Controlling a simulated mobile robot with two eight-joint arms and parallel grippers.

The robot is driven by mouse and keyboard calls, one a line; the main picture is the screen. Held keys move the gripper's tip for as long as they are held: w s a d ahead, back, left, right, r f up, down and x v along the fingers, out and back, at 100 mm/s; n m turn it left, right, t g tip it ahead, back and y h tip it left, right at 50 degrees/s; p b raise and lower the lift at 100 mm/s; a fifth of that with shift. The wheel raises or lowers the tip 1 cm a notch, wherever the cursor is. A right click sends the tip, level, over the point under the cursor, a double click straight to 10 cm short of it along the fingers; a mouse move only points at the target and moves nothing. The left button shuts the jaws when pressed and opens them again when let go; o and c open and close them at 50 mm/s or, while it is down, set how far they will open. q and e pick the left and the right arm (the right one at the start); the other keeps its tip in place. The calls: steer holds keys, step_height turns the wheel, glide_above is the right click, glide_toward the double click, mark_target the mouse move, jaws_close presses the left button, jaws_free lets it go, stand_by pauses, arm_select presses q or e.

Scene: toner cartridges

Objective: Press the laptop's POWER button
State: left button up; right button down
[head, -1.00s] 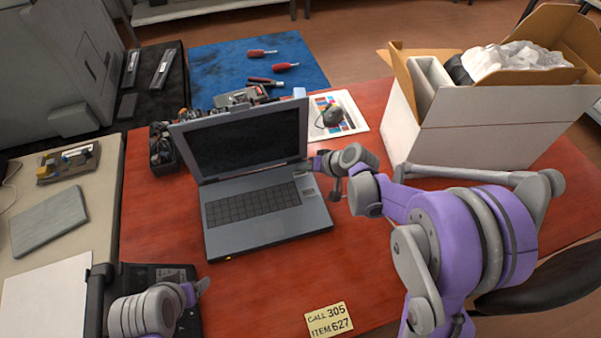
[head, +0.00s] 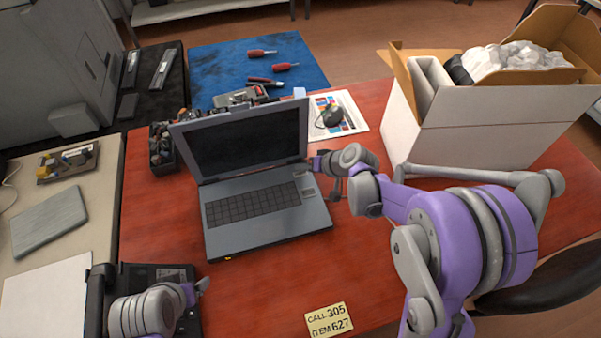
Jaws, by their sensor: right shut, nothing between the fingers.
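The grey laptop (head: 265,222) stands open on the red table, its dark screen (head: 248,140) facing me. Its keyboard (head: 252,203) fills the middle of the base. A small light patch (head: 308,191) lies at the right of the keyboard; I cannot read any POWER label. My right gripper (head: 309,167) is shut and empty, its tip at the laptop's upper right corner near the hinge. I cannot tell whether it touches the laptop. My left gripper (head: 204,286) is low at the left, in front of the laptop and apart from it; its fingers are too small to judge.
An open white box (head: 490,130) with packing stands at the right. A yellow note (head: 329,320) lies at the front. A dark bin (head: 163,150) stands left of the screen.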

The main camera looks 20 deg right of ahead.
stand_by(0.3)
steer(key=shift+f+b, duration=0.4)
steer(key=shift+f, duration=0.05)
steer(key=shift+f, duration=0.35)
stand_by(0.5)
steer(key=shift+r, duration=0.8)
steer(key=shift+r+p, duration=0.1)
steer(key=shift+p, duration=0.25)
steer(key=shift+r+p, duration=1.6)
steer(key=shift+r, duration=0.85)
